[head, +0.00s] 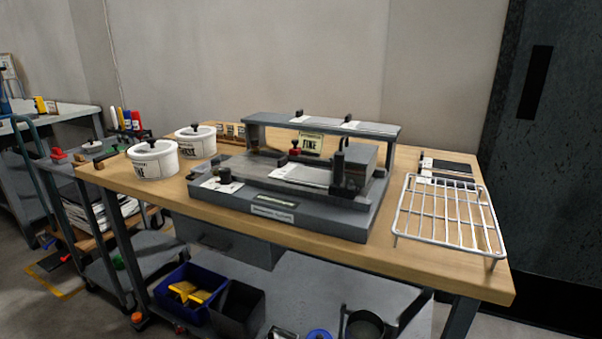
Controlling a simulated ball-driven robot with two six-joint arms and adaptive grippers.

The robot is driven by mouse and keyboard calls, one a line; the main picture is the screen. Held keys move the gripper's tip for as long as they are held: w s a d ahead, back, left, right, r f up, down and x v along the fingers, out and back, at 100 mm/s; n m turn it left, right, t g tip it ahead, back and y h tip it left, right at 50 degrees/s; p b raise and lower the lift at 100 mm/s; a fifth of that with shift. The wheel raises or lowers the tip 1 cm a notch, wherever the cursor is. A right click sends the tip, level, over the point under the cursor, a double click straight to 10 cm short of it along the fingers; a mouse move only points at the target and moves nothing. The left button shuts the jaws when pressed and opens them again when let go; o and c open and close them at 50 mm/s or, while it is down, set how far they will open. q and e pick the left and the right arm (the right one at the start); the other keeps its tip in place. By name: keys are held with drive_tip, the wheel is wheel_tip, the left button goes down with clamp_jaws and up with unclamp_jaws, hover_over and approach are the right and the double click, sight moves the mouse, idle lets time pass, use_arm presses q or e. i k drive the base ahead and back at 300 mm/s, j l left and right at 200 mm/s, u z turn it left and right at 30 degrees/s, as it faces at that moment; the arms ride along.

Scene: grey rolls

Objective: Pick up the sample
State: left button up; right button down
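I cannot tell for sure which thing is the sample. A grey bench machine (275,214) stands on the wooden worktop, with a pale flat sheet (300,174) on its bed. Its raised shelf (270,119) carries more pale flat pieces (370,127). Dark flat pieces with white labels (447,166) lie at the back right of the worktop. Neither of my grippers shows in the head view.
Two white lidded pots (153,162) (197,145) stand left of the machine. A white wire rack (448,213) stands at the right. A lower shelf holds a blue bin (182,309) and a black bin (238,303). The worktop's front strip (330,251) is clear.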

sight(321, 178)
drive_tip(key=i+j, duration=0.2)
drive_tip(key=j, duration=0.15)
drive_tip(key=i+j+z, duration=0.1)
drive_tip(key=j, duration=0.2)
drive_tip(key=i+j, duration=0.25)
drive_tip(key=i+j+z, duration=0.1)
drive_tip(key=j, duration=0.35)
